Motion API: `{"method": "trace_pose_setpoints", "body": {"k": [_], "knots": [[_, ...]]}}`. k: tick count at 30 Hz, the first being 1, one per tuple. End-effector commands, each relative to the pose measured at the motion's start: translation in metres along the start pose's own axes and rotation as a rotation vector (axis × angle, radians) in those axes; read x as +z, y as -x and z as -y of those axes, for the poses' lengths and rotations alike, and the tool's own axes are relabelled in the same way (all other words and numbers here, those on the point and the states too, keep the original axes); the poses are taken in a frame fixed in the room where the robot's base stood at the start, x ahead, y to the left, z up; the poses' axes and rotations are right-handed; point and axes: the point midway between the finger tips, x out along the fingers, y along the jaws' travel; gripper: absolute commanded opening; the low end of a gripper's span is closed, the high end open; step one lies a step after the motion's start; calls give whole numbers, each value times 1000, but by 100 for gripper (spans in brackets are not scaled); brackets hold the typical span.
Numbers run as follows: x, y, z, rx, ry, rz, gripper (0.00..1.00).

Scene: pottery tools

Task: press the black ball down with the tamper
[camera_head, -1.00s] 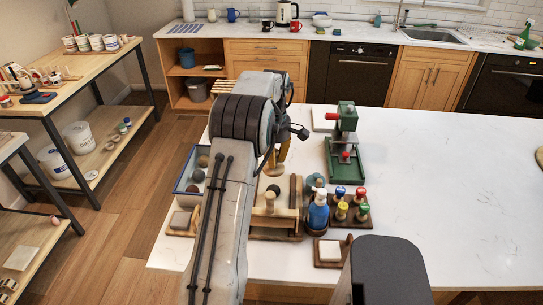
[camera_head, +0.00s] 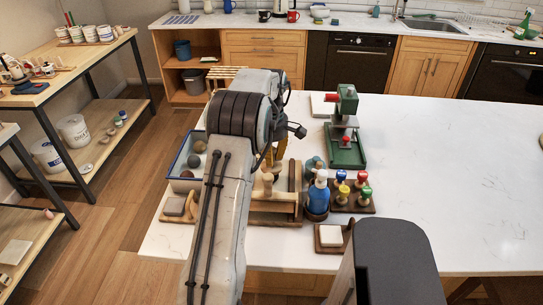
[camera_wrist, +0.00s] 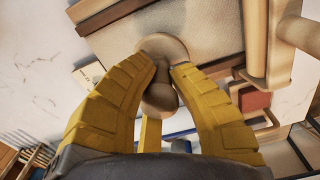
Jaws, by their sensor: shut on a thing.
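My gripper (camera_wrist: 164,72) has yellow fingers closed around a brown wooden turned piece, apparently the tamper (camera_wrist: 160,98). The tamper shows a rounded knob and a wider round part, over a pale flat surface in the wrist view. In the head view my yellow fingers (camera_head: 277,152) are partly hidden by my arm, above the far side of the wooden rack. Several balls lie in the blue-rimmed tray at left; one dark ball (camera_head: 193,160) may be the black one, but the shade is hard to tell. No ball shows under the tamper in the wrist view.
The wooden rack (camera_head: 277,217) stands on the white counter, with a blue bottle (camera_head: 318,193) and colored-knob stamps (camera_head: 342,193) to its right. A green press (camera_head: 346,135) stands behind them. The blue-rimmed tray (camera_head: 174,167) is left of my arm. The counter's right side is mostly clear.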

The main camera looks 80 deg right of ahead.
Motion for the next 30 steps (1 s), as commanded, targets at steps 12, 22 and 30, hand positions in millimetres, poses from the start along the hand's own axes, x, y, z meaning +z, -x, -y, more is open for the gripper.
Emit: {"method": "trace_pose_setpoints", "body": {"k": [12,22,30], "knots": [[0,1,0,1,0,0,0],[0,-4,0,0,0,0,0],[0,-10,0,1,0,0,0]]}}
